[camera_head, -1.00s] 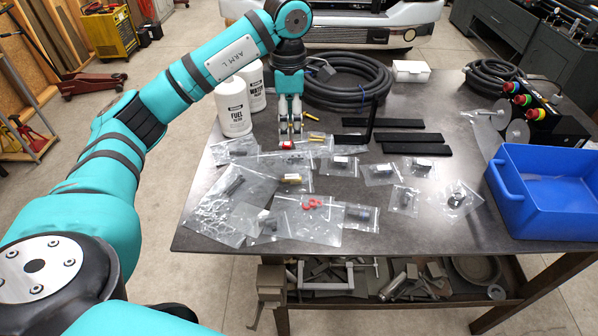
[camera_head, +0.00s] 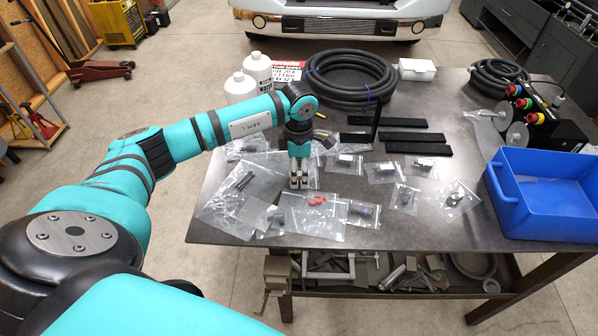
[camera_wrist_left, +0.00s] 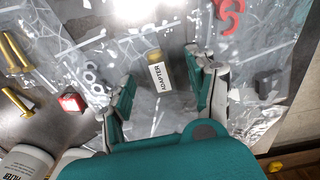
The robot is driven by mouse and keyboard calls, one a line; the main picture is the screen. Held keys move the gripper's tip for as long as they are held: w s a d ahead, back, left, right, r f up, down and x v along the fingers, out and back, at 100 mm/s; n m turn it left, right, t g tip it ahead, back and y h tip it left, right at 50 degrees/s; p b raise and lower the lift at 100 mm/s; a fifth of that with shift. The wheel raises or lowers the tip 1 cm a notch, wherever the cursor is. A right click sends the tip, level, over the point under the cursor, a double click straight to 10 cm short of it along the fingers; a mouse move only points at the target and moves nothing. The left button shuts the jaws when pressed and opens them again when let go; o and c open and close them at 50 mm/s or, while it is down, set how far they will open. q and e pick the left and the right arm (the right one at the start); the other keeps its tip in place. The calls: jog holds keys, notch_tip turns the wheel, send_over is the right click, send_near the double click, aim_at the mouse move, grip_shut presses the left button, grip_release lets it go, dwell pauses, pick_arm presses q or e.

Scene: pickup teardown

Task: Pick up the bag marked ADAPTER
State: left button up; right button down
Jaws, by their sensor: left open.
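The bag marked ADAPTER (camera_wrist_left: 158,80) shows in the left wrist view as a clear bag with a brass-coloured part and a white label. It lies flat among other clear bags on the table. My left gripper (camera_head: 299,185) is open and points down over it. In the left wrist view its two fingers stand on either side of the label, with nothing gripped. Whether the fingertips touch the bag I cannot tell. In the head view my gripper mostly hides this bag. My right gripper is not in view.
Bags crowd close around, including one with red parts (camera_head: 316,199) and one with a dark part (camera_head: 362,213). A blue bin (camera_head: 510,200) stands at the right. White bottles (camera_head: 240,86), a coiled hose (camera_head: 350,101) and black bars (camera_head: 405,137) lie farther back.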

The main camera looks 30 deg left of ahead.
pick_arm(q)
jog(key=shift+f, duration=0.4)
grip_shut()
jog(key=shift+r, duration=0.1)
